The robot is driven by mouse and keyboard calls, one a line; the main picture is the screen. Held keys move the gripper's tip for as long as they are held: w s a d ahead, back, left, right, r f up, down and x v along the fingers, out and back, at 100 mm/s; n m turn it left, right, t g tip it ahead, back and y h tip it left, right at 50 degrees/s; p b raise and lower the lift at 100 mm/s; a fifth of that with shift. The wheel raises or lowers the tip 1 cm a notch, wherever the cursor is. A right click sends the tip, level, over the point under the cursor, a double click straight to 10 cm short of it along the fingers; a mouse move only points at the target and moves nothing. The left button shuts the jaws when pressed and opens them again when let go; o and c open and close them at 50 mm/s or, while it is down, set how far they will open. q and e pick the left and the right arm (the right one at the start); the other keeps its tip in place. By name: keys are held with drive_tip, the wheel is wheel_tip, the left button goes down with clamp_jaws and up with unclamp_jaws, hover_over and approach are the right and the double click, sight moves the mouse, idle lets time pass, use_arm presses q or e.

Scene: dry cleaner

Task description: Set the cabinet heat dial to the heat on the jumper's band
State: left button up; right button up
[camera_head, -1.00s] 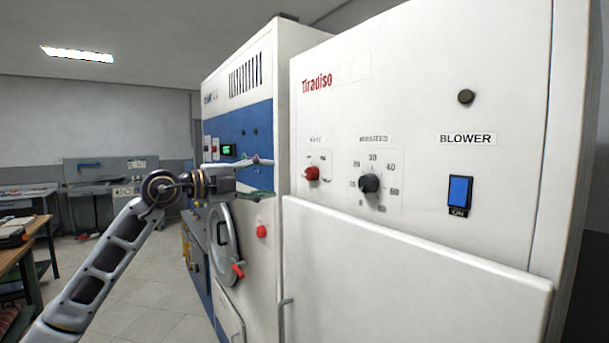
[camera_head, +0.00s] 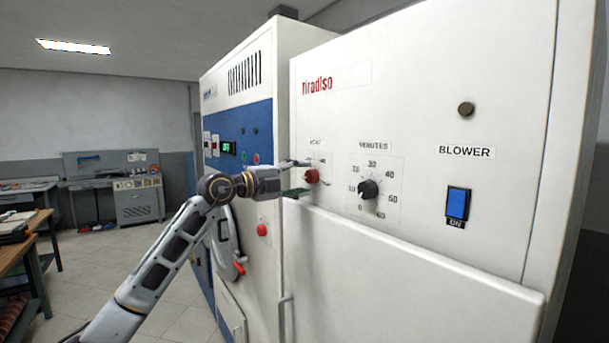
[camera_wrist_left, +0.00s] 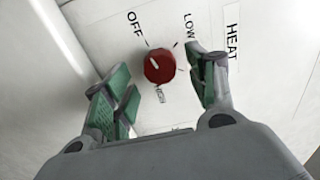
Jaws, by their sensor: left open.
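The red heat dial (camera_head: 312,176) is on the white cabinet's front (camera_head: 430,90), left of the black minutes dial. In the left wrist view, the red dial (camera_wrist_left: 159,68) has OFF, LOW and HIGH printed around it beside a HEAT label (camera_wrist_left: 231,42). Its short white mark seems to lie on the OFF side. My left gripper (camera_head: 297,178) is open at the dial, with its green-padded fingers on either side of it. In the wrist view the fingers (camera_wrist_left: 165,78) look apart from the dial. The jumper and its band are not in view. My right gripper is not in view.
The black minutes dial (camera_head: 368,189) and blue blower switch (camera_head: 458,203) are to the right. The cabinet's lower door (camera_head: 400,270) juts out below the dials. A blue and white machine (camera_head: 240,115) with a round door stands on the left.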

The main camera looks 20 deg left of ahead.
use_arm(q)
drive_tip(key=shift+x, duration=0.95)
drive_tip(key=c, duration=1.1)
drive_tip(key=shift+o, duration=0.2)
